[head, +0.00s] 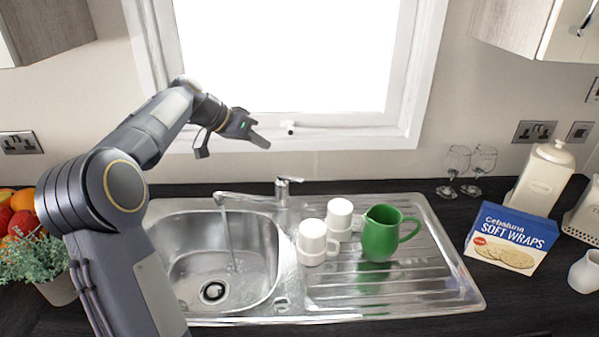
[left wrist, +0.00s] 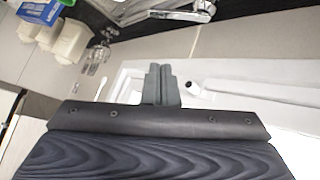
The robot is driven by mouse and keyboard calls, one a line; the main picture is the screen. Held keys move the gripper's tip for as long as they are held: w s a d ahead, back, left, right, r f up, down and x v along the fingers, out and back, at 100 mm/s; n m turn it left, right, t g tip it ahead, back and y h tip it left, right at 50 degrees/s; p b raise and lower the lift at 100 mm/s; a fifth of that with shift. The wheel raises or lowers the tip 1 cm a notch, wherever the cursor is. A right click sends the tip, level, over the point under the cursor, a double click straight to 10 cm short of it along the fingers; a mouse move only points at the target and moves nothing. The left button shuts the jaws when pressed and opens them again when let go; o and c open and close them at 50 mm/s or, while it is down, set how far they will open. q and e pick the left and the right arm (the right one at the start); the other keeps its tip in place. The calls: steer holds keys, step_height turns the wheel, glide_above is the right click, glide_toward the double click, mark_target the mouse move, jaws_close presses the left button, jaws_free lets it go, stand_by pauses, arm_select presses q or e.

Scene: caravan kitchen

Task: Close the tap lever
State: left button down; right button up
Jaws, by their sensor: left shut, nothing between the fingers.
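The chrome tap (head: 248,197) stands at the back of the sink, its spout reaching left over the bowl. Its lever (head: 289,180) sits on top of the tap body and points right. A stream of water (head: 228,232) runs from the spout into the steel sink (head: 170,225). My left gripper (head: 264,143) is shut and empty, above and a little left of the lever, in front of the window's lower frame. In the left wrist view the shut fingers (left wrist: 159,84) point toward the wall, and part of the tap (left wrist: 200,8) shows at the top edge. My right gripper is not in view.
Two white mugs (head: 313,243) and a green jug (head: 382,236) stand on the drainer right of the tap. Two glasses (head: 457,165), a wraps box (head: 508,238) and a canister (head: 543,178) are farther right. A fruit bowl and plant (head: 40,260) are at left. The window sill (head: 330,138) lies behind.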

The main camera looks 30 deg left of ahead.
arm_select(q)
steer(key=p, duration=0.2)
glide_above(297, 180)
steer(key=a, duration=0.3)
step_height(297, 180, down, 6)
steer(key=f, duration=0.3)
steer(key=d+f, duration=0.1)
steer(key=shift+s+f, duration=0.15)
steer(key=shift+s, duration=0.1)
steer(key=f+b, duration=0.1)
steer(key=b, duration=0.1)
steer(key=d+f+y+b, duration=0.1)
steer(key=b, duration=0.2)
steer(key=shift+s+d+m, duration=0.2)
steer(key=shift+d+m, duration=0.05)
steer(key=shift+m, duration=0.05)
steer(key=shift+r, duration=0.1)
